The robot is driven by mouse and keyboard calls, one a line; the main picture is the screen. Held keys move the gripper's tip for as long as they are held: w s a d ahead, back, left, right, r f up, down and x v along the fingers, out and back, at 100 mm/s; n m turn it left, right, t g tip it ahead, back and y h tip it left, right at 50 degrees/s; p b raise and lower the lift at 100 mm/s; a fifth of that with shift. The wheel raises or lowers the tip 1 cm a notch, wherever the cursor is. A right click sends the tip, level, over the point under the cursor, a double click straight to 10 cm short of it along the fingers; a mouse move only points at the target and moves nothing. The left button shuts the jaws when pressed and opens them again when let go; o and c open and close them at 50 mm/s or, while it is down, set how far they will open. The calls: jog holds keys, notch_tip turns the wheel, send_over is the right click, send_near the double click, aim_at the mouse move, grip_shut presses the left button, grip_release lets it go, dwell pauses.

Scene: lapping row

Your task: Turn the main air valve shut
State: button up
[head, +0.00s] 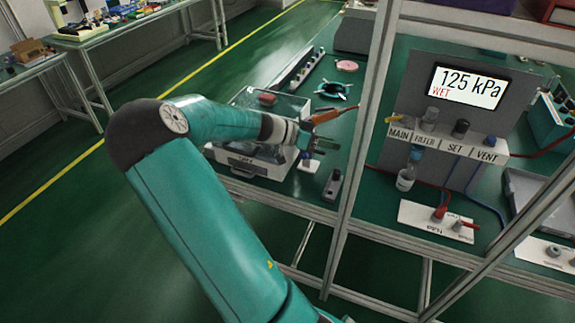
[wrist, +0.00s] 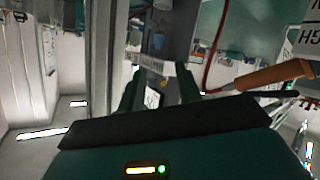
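The main air valve (head: 396,118) is a small yellow lever at the left end of a grey panel, above the label MAIN. The panel's display (head: 468,87) reads 125 kPa with WET in red. My gripper (head: 306,139) is over the green bench, left of the panel and apart from the valve, with a frame post between them in the picture. In the wrist view, my gripper (wrist: 160,82) has its two fingers apart with nothing held between them. I cannot clearly make out the valve in that view.
A grey frame post (head: 362,120) stands between my arm and the panel. FILTER, SET and VENT knobs (head: 460,129) sit right of the valve. An orange-handled tool (head: 325,116) is close to my gripper. A clear-sided box (head: 260,150) is behind my wrist. A small bottle (head: 406,178) hangs under the panel.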

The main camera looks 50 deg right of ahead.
jog(key=w+a+f+n+t+y, duration=0.2)
jog(key=w+a+n+t, duration=0.3)
jog(key=a, duration=0.7)
jog(key=shift+w+a+f+y, duration=0.15)
jog(key=shift+a+f+y, duration=0.05)
jog(key=shift+y, duration=0.6)
